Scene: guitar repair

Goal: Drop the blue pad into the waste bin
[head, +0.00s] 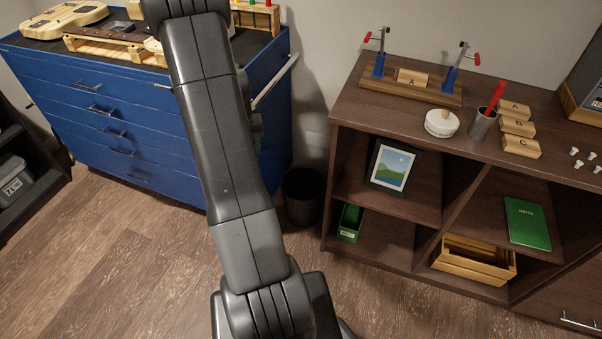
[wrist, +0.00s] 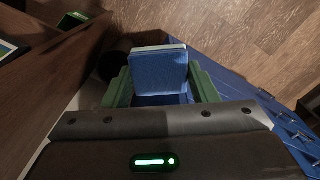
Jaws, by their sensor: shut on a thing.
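The blue pad (wrist: 158,72) is in the wrist view, a blue block with a pale strip along its far edge. My gripper (wrist: 163,88) is shut on it, with a green finger on each side. The waste bin (head: 303,197) is a dark round bin on the floor in the head view, between the blue cabinet and the brown shelf unit. In the wrist view a dark round shape, the bin (wrist: 111,66), shows left of the pad, partly hidden. In the head view my arm hides the pad and my gripper.
The blue tool cabinet (head: 120,125) stands left of the bin, with guitar parts on top. The brown shelf unit (head: 385,130) stands close on the right, holding a framed picture (head: 390,167) and a green box (head: 350,222). Wooden floor (head: 150,270) is open in front.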

